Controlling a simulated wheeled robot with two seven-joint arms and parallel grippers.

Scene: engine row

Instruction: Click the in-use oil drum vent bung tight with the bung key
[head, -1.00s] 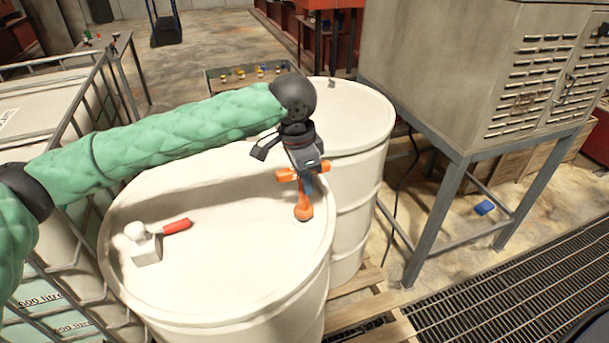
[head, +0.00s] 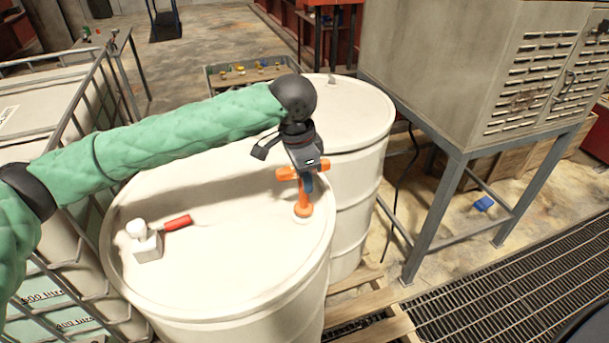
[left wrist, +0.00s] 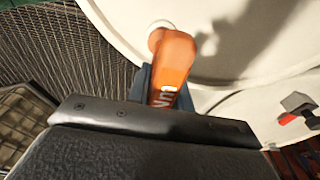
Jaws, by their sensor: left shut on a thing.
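The near cream drum (head: 225,265) stands upright. The orange bung key (head: 303,206) stands on its lid close to the right rim, its foot over the white bung, which it mostly hides. My left gripper (head: 306,184) is shut on the bung key from above, below its orange crossbar. In the left wrist view the orange key (left wrist: 172,68) runs between my dark fingers, its lower end at a small white round bung (left wrist: 157,34). I cannot tell how tight the bung sits. My right gripper is not in view.
A white block-shaped item with a red handle (head: 177,223) lies on the near lid's left side. A second cream drum (head: 350,110) stands behind. A caged tank (head: 60,90) is at left, a grey louvred cabinet (head: 450,70) on a stand at right. Wooden pallet slats (head: 375,325) lie below.

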